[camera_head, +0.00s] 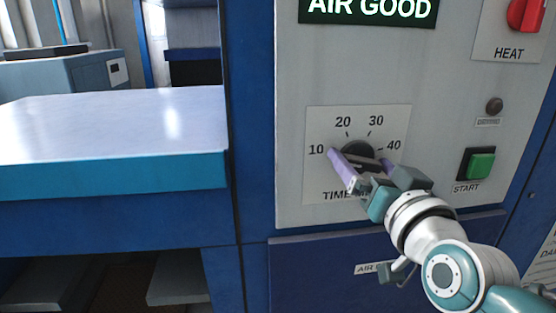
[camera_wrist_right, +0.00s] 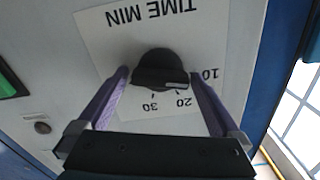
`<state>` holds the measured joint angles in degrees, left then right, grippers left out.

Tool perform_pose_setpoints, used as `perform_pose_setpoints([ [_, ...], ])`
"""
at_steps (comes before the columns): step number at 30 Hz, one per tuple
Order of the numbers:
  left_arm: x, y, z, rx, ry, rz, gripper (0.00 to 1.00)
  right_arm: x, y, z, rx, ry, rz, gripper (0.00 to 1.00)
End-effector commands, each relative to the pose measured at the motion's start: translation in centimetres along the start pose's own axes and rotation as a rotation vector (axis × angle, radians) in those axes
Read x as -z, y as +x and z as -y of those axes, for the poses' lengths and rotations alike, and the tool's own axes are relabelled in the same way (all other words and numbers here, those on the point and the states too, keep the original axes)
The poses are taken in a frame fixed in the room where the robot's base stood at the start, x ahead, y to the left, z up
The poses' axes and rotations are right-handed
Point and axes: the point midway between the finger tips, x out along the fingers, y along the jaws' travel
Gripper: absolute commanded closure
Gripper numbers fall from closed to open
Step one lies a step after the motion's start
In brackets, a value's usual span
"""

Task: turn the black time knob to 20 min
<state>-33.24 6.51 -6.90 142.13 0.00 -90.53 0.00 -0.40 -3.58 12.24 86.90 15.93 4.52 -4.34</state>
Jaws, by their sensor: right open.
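The black time knob (camera_head: 357,148) sits on a white dial plate marked 10, 20, 30 and 40. It also shows in the right wrist view (camera_wrist_right: 158,64), where the picture is upside down. Its grip bar carries a white line that points toward the 10 side of the scale. My right gripper (camera_head: 360,156) is open at the dial, its purple fingers on either side of the knob. In the right wrist view the fingers (camera_wrist_right: 159,73) show gaps to the knob. In the head view the gripper hides the knob's lower part. My left gripper is not in view.
The green start button (camera_head: 481,166) and a small dark round button (camera_head: 494,105) are right of the dial. A red heat knob (camera_head: 524,14) is at top right. The lit "AIR GOOD" sign (camera_head: 368,10) is above. A pale worktop (camera_head: 110,125) juts out left.

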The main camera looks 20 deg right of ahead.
Motion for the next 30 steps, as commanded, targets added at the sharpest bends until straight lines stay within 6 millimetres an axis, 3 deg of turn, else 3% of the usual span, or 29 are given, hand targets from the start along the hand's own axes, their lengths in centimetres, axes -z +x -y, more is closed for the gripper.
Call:
perform_pose_setpoints([
  [8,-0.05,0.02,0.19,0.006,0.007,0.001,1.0,0.01,0.17,0.0,0.0,0.0,0.0,0.0],
  [27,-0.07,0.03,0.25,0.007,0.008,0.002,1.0,-0.01,0.14,0.02,0.0,0.001,0.001,0.72],
  [30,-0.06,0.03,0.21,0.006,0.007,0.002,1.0,-0.01,0.14,0.02,0.0,0.002,0.001,0.73],
])
